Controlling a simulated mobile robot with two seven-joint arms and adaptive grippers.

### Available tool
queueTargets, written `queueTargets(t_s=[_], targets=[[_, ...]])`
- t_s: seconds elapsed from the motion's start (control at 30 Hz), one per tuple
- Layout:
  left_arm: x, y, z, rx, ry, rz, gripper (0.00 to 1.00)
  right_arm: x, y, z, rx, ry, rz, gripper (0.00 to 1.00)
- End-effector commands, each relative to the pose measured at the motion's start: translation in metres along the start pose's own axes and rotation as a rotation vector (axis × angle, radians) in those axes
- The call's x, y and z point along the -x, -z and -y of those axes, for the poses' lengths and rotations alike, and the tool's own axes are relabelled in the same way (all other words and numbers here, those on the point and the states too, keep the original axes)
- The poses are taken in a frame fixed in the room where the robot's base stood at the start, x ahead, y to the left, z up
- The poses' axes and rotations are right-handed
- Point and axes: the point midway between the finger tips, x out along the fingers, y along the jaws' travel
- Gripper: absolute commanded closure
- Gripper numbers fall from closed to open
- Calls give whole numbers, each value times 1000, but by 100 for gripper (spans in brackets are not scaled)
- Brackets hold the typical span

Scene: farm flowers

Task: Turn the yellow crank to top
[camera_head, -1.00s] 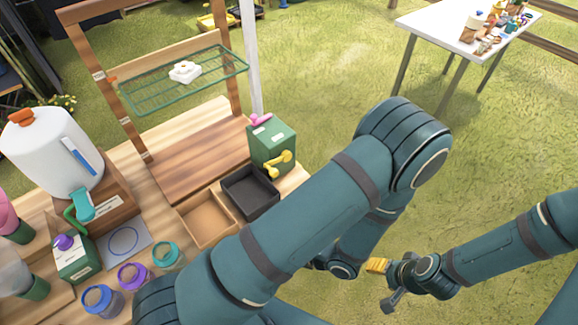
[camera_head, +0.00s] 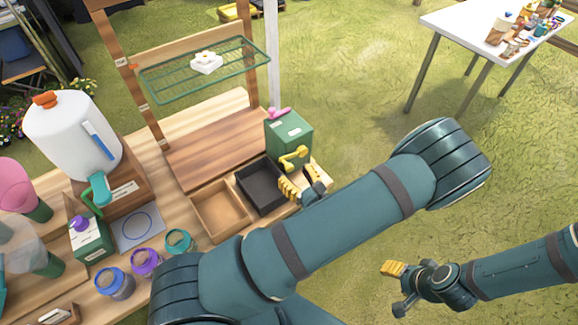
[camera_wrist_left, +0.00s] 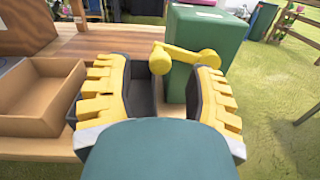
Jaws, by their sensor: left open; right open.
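The yellow crank (camera_head: 293,157) is on the front face of a green box (camera_head: 290,130) at the right end of the wooden bench. In the left wrist view the crank (camera_wrist_left: 182,58) runs from a thick knob at left to its other end at right, nearly level. My left gripper (camera_head: 301,187) is open just in front of the crank. In the left wrist view its yellow fingers (camera_wrist_left: 160,95) stand wide on either side, with the crank beyond and between them, apparently untouched. My right gripper (camera_head: 392,284) is open and empty over the grass at lower right.
A black tray (camera_head: 243,181) and a brown tray (camera_head: 196,201) sit left of the green box. A pink item (camera_head: 279,112) lies on the box top. A wire shelf (camera_head: 160,88) stands behind. Open grass lies to the right.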

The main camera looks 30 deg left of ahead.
Motion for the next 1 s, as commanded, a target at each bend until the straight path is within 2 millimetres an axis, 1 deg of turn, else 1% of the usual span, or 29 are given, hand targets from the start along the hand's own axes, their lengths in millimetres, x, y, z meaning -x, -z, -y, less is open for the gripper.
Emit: queueTargets(t_s=[0.03,0.1,0.23,0.37,0.6,0.63,0.67,0.7,0.8,1.0], targets=[[-9,0,-1,-1,-3,0,45,0,0,0,0,0,0,46],[-18,0,0,0,-2,1,45,0,0,0,0,0,0,46],[-30,0,0,0,-1,0,45,0,0,0,0,0,0,46],[-34,0,0,0,0,-1,45,0,0,0,0,0,0,46],[-35,0,0,0,0,-1,45,0,0,0,0,0,0,46],[-35,0,0,0,0,-1,43,0,0,0,0,0,0,46],[-35,0,0,0,0,-1,54,0,0,0,0,0,0,46],[-35,0,0,0,0,-1,68,0,0,0,0,0,0,46],[-35,0,0,0,0,-1,100,0,0,0,0,0,0,46],[-35,-1,0,-8,0,-1,100,2,0,1,0,0,0,46]])
